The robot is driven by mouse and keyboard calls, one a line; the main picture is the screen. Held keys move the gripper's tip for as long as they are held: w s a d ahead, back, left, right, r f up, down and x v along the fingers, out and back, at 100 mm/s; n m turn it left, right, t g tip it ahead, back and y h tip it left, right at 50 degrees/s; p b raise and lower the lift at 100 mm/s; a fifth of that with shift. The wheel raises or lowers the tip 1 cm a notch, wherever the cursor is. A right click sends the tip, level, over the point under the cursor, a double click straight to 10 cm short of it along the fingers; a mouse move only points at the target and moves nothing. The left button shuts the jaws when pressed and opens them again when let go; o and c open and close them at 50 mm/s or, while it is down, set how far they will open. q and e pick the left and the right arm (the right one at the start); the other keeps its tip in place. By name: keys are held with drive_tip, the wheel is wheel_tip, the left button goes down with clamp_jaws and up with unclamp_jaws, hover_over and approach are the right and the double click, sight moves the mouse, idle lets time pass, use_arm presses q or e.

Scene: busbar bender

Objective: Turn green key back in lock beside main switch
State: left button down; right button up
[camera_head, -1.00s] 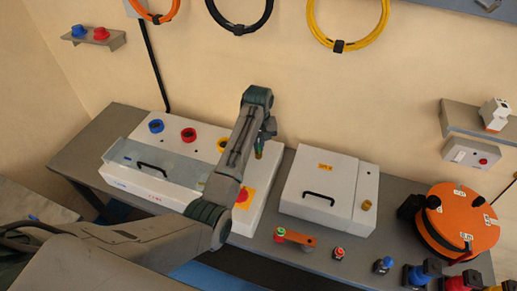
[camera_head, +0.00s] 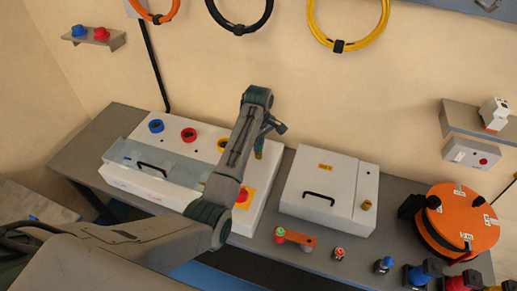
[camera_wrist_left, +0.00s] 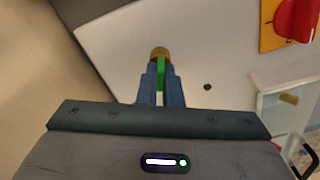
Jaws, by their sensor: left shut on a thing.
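My left gripper (camera_wrist_left: 160,88) is shut on the green key (camera_wrist_left: 160,76), which it holds upright between its two blue-grey fingers in the left wrist view. The key's far end meets a brass lock (camera_wrist_left: 159,53) on the white panel. In the head view my left gripper (camera_head: 261,149) is at the right end of the white machine, largely hidden by my own arm. The main switch, a red knob on a yellow plate (camera_head: 244,195), is on the same machine, and it shows at the upper right of the left wrist view (camera_wrist_left: 294,18). My right gripper is not in view.
A white box with a black handle (camera_head: 317,196) stands right of the machine. A clear cover with a handle (camera_head: 150,165) lies along the machine's front left. Blue, red and yellow rings (camera_head: 188,134) line its back. An orange reel (camera_head: 459,222) stands at the right.

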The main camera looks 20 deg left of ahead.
use_arm(q)
drive_tip(key=n, duration=0.3)
drive_tip(key=shift+n, duration=0.4)
drive_tip(key=shift+d, duration=0.1)
drive_tip(key=shift+n, duration=0.3)
drive_tip(key=shift+n, duration=1)
drive_tip(key=c, duration=1.5)
unclamp_jaws()
